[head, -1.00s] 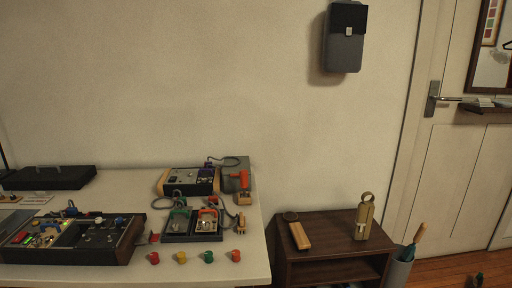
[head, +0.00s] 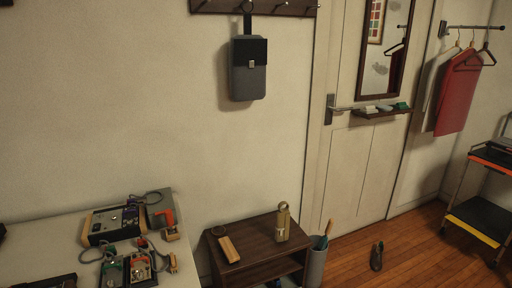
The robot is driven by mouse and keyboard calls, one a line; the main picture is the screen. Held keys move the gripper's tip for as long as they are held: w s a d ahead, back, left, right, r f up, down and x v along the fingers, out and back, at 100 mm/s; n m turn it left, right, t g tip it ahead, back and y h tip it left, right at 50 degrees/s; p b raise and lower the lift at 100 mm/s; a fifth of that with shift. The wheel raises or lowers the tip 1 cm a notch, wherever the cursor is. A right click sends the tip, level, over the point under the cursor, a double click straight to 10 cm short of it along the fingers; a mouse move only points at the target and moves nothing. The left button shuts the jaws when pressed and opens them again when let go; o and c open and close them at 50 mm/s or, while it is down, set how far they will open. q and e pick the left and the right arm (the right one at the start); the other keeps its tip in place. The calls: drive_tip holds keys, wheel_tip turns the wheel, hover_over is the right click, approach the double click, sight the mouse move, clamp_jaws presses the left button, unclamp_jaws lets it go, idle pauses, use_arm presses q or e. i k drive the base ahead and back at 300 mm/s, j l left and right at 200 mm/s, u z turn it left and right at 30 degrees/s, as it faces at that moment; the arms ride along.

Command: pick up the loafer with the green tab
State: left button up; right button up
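A single dark shoe (head: 376,257) stands on the wooden floor in front of the door, right of the small brown cabinet. It is too small here to tell whether it is a loafer or what colour its tab is. Something pale and partly cut off shows in the cabinet's lower opening at the bottom edge; I cannot tell what it is. Neither of my grippers is in view.
The brown cabinet (head: 262,246) bears a brush and a tan bottle-like object (head: 282,222). A grey bin (head: 316,266) stands beside it. A white table (head: 50,246) with electronic devices is at left. A black-and-yellow cart (head: 478,218) stands at right. Floor around the shoe is clear.

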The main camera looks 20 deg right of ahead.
sight(375, 263)
drive_tip(key=z, duration=1.65)
drive_tip(key=i+l+z, duration=0.7)
drive_tip(key=i+z, duration=0.35)
drive_tip(key=i+l+z, duration=0.1)
drive_tip(key=i+z, duration=0.25)
drive_tip(key=i, duration=0.15)
